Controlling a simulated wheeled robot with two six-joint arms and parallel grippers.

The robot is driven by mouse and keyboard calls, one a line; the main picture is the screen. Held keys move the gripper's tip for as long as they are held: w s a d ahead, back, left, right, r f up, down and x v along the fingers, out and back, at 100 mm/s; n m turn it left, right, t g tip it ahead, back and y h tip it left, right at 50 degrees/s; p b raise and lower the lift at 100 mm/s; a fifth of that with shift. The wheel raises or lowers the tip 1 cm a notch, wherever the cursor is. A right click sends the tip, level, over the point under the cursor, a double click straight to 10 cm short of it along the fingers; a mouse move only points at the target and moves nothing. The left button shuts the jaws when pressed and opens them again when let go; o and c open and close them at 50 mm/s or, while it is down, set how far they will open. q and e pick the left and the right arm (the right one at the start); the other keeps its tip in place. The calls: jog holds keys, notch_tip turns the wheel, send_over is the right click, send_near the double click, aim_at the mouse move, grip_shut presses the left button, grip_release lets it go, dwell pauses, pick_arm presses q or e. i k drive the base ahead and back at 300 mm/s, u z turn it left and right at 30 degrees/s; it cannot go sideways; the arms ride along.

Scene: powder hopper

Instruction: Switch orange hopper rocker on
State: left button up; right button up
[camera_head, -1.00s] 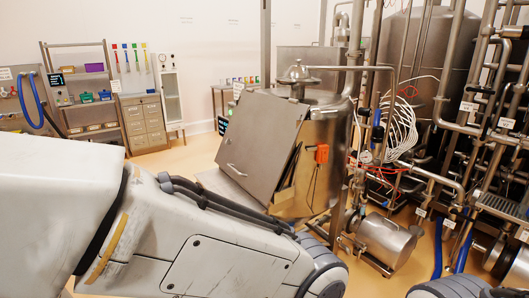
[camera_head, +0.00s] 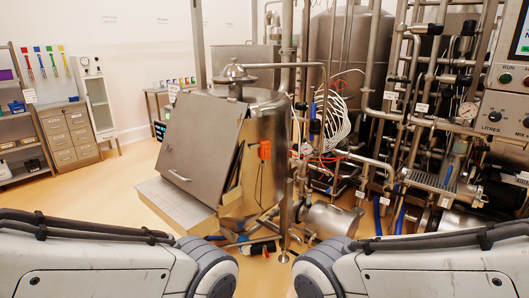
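A small orange switch box (camera_head: 265,149) is mounted on the side of the steel hopper (camera_head: 268,118). A thin cable hangs below it. The box is too small to tell which way its rocker is set. A large tilted steel panel with a handle (camera_head: 200,148) stands at the hopper's left front. My left and right arms reach in along the bottom edge, well below and in front of the box. Neither gripper can be made out, so their fingers are hidden or out of view.
A metal step or tray (camera_head: 175,204) juts out low in front of the hopper. Pipes, white hoses (camera_head: 333,115) and a steel motor (camera_head: 332,220) crowd the right. A control panel (camera_head: 506,115) stands at the far right. The floor on the left is clear.

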aim_at(267, 149)
jog(key=u, duration=0.15)
jog(key=i, duration=1.35)
jog(key=z, duration=0.3)
